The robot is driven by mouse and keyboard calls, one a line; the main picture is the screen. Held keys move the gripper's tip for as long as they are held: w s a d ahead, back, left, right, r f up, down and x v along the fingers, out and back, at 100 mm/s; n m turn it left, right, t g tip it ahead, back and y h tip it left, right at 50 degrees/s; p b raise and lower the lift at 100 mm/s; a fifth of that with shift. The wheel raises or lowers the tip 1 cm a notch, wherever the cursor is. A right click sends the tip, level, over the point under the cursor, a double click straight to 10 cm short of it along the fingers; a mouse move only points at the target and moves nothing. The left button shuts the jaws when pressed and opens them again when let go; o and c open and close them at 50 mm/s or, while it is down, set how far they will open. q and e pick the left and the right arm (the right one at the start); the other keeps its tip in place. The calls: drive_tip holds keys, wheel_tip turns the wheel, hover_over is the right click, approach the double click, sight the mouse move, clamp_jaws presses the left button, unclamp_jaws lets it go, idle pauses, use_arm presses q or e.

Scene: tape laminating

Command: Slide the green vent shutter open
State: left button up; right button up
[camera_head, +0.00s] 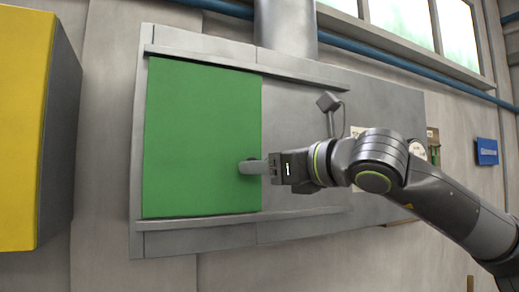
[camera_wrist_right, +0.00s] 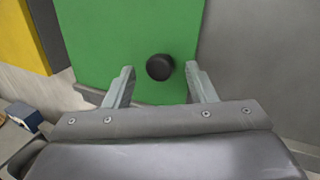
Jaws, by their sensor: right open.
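The green vent shutter (camera_head: 200,130) is a flat panel between an upper and a lower rail on a grey wall plate. It covers the left part of the framed area. It also fills the upper middle of the right wrist view (camera_wrist_right: 110,40). Its round black knob (camera_wrist_right: 160,67) sits near the panel's right edge; in the head view the fingers mostly hide it. My right gripper (camera_head: 252,167) is in front of the knob. In the right wrist view its two fingers (camera_wrist_right: 160,82) are apart, one on each side of the knob, with visible gaps. My left gripper is not in view.
Bare grey plate (camera_head: 295,125) lies right of the shutter between the rails. A yellow box (camera_head: 22,125) projects from the wall at the left. A grey duct (camera_head: 286,25) stands above, and a blue sign (camera_head: 487,151) hangs far right.

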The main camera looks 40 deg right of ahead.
drive_tip(key=shift+w+p, duration=0.45)
drive_tip(key=shift+w, duration=0.35)
clamp_jaws()
